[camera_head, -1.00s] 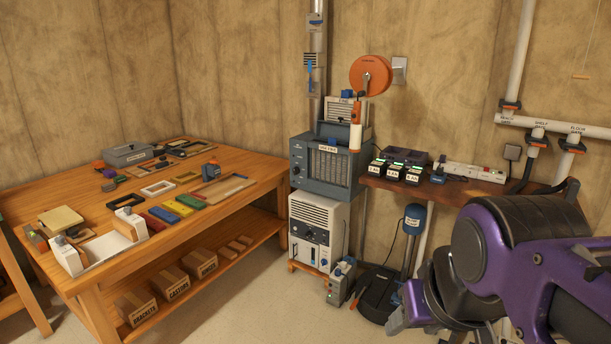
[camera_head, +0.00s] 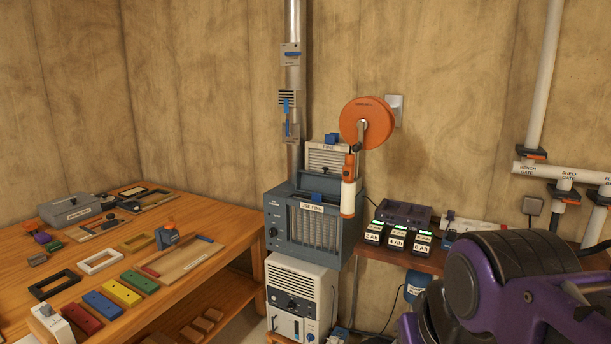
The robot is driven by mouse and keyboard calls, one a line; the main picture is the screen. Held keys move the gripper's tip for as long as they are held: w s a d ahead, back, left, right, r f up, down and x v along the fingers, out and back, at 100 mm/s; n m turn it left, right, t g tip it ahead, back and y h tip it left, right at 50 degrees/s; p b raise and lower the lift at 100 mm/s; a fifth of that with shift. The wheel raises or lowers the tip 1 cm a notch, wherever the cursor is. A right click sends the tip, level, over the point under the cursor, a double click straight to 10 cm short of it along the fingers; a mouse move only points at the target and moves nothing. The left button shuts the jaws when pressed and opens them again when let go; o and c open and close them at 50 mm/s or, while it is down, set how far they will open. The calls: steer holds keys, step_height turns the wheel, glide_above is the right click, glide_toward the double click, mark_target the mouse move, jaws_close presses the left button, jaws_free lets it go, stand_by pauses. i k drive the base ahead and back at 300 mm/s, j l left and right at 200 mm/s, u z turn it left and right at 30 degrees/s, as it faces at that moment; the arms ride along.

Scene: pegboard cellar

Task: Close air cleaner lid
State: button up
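The air cleaner (camera_head: 274,247) is a blue-grey box with a slatted front and a label reading "USE FINE", standing near the wall on top of a white unit. A dark panel with a blue tab (camera_head: 319,184) stands up from its top; it looks like the lid, raised, though its hinge is too small to make out. Behind it a pale slatted panel marked "FINE" (camera_head: 328,158) rises higher. Part of my purple and black arm fills the lower right corner, to the right of the air cleaner and apart from it. My gripper's fingertips do not show.
An orange reel (camera_head: 367,122) hangs on the wall, its orange-and-white handpiece (camera_head: 348,198) hanging before the air cleaner's right side. A metal duct (camera_head: 293,100) rises behind. The workbench (camera_head: 203,289) with frames and coloured blocks is left; a shelf with battery chargers (camera_head: 404,213) is right.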

mark_target(328, 185)
steer(key=i+j+z, duration=0.15)
steer(key=j, duration=0.2)
steer(key=i+j+z, duration=0.1)
steer(key=j, duration=0.3)
steer(key=i+j+z, duration=0.15)
steer(key=j, duration=0.25)
steer(key=i+j+z, duration=0.15)
steer(key=j, duration=0.25)
steer(key=i+j+z, duration=0.15)
steer(key=j, duration=0.3)
steer(key=i+j+z, duration=0.1)
steer(key=j, duration=0.3)
